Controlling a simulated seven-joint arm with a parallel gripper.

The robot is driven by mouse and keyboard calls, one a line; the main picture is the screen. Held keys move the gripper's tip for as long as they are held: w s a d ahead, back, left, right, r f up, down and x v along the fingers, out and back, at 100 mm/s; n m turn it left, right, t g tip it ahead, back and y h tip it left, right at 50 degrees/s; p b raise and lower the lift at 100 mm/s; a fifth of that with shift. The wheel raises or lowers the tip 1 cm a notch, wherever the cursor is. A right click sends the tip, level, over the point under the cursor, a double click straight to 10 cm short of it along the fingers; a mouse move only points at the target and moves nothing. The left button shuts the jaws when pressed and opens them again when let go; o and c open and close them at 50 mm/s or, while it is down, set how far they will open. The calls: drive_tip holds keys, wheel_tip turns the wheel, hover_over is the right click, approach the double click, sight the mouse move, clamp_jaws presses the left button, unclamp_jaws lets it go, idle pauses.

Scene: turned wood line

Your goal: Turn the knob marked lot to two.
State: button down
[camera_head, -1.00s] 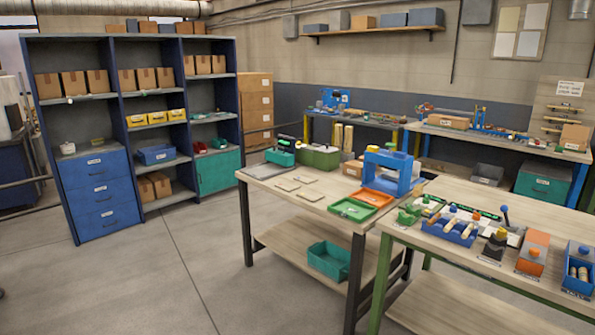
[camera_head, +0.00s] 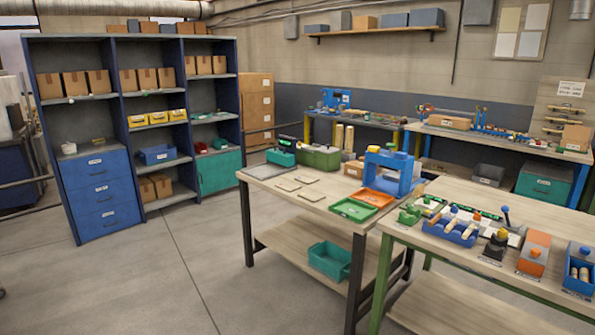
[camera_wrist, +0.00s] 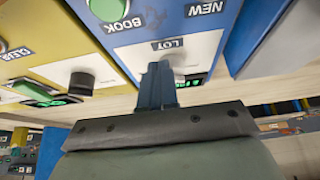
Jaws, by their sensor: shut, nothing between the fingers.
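In the wrist view, which is upside down, a label reading LOT (camera_wrist: 168,44) sits on a pale panel of a blue unit (camera_wrist: 165,20). My gripper (camera_wrist: 160,68) is shut and empty, its blue fingers pointing at the panel just beside the label. A greyish knob shape (camera_wrist: 183,62) shows partly behind the fingers, and most of it is hidden. Part of a lit green display (camera_wrist: 195,80) shows beside the fingers; its reading is unclear. I cannot tell whether the fingers touch the knob. My gripper is not seen in the head view.
In the wrist view, a yellow unit (camera_wrist: 50,70) with a dark knob (camera_wrist: 82,82) and green display (camera_wrist: 42,93) stands left. A green button (camera_wrist: 108,8) and a NEW label (camera_wrist: 205,9) are above. In the head view, a workbench (camera_head: 450,248) holds several devices at right.

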drive_tip(key=shift+w+a+r, duration=0.1)
drive_tip(key=shift+w+a, duration=0.05)
drive_tip(key=shift+w, duration=0.45)
drive_tip(key=shift+w+a, duration=0.2)
drive_tip(key=shift+a, duration=0.05)
drive_tip(key=shift+w+a, duration=0.4)
drive_tip(key=shift+w, duration=0.25)
drive_tip(key=shift+s+a, duration=0.2)
drive_tip(key=shift+s, duration=0.4)
wheel_tip(320, 180, up, 6)
drive_tip(key=shift+a+f, duration=0.1)
